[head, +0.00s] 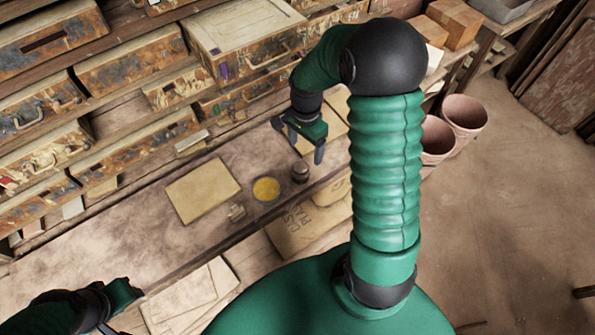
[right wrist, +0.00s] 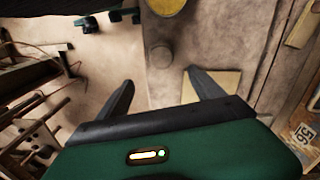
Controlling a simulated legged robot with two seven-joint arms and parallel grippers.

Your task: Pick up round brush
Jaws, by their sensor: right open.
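A small dark round piece (head: 300,173), which looks like the round brush, stands on the workbench (head: 140,222) just right of a yellow disc (head: 266,188). In the right wrist view a grey-brown round top (right wrist: 160,55) shows beyond the fingertips, roughly in line with the gap. My right gripper (head: 298,140) is open and empty, above the bench and apart from the piece. Its two spread fingers also show in the right wrist view (right wrist: 158,82). My left gripper (head: 122,298) is at the lower left; its jaws are not clear.
A tan square board (head: 203,190) lies on the bench, with a small pale item (head: 236,212) near it. Worn drawers and cases (head: 242,40) line the back of the bench. Clay pots (head: 465,114) stand on the floor at right. The left part of the bench is bare.

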